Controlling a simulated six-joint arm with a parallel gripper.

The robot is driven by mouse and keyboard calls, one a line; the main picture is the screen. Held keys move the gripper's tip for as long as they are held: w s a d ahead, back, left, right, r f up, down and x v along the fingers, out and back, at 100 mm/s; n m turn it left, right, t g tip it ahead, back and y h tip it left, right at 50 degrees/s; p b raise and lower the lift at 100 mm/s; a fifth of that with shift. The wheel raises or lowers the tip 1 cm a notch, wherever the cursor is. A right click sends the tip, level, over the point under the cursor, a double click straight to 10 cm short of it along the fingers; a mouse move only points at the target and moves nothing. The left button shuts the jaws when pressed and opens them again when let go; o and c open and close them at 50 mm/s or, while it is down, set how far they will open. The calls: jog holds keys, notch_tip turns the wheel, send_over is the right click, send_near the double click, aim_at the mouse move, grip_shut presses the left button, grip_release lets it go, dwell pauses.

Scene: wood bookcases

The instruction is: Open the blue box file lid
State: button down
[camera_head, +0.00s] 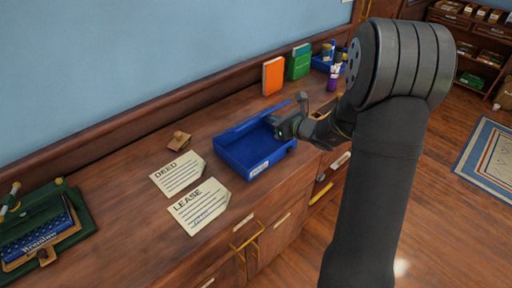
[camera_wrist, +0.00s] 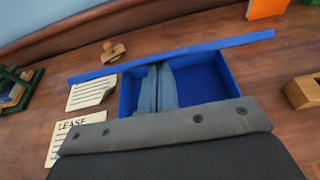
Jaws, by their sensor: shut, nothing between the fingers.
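The blue box file (camera_head: 247,158) sits on the wooden cabinet top, a pale label on its front. Its lid (camera_head: 236,131) stands raised along the back edge, and the inside shows. In the wrist view the lid (camera_wrist: 200,50) is a thin blue strip behind the open box (camera_wrist: 205,82). My gripper (camera_head: 280,128) is at the box's right end, in front of the lid. In the wrist view its two fingers (camera_wrist: 159,68) are together and empty, over the box's interior. I cannot tell whether they touch the lid.
Papers marked DEED (camera_head: 178,174) and LEASE (camera_head: 199,205) lie left of the box, with a wooden stamp (camera_head: 179,140) behind. An orange book (camera_head: 273,76) and a green file (camera_head: 299,65) stand at the back. A green desk tray (camera_head: 72,220) sits far left.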

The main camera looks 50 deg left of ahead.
aim_at(266, 113)
jog(key=shift+a+r, duration=0.15)
jog(key=shift+a+r, duration=1.25)
jog(key=shift+r, duration=0.05)
jog(key=shift+a+r, duration=0.1)
jog(key=shift+a, duration=0.05)
jog(key=shift+a+r, duration=0.55)
jog(key=shift+a, duration=0.25)
jog(key=shift+a+r, duration=0.55)
jog(key=shift+a, duration=0.3)
jog(key=shift+a+r, duration=0.3)
jog(key=shift+a, duration=0.3)
jog(key=shift+a+r, duration=0.25)
jog(key=shift+a, duration=0.4)
jog(key=shift+a+r, duration=0.3)
jog(key=shift+a, duration=0.3)
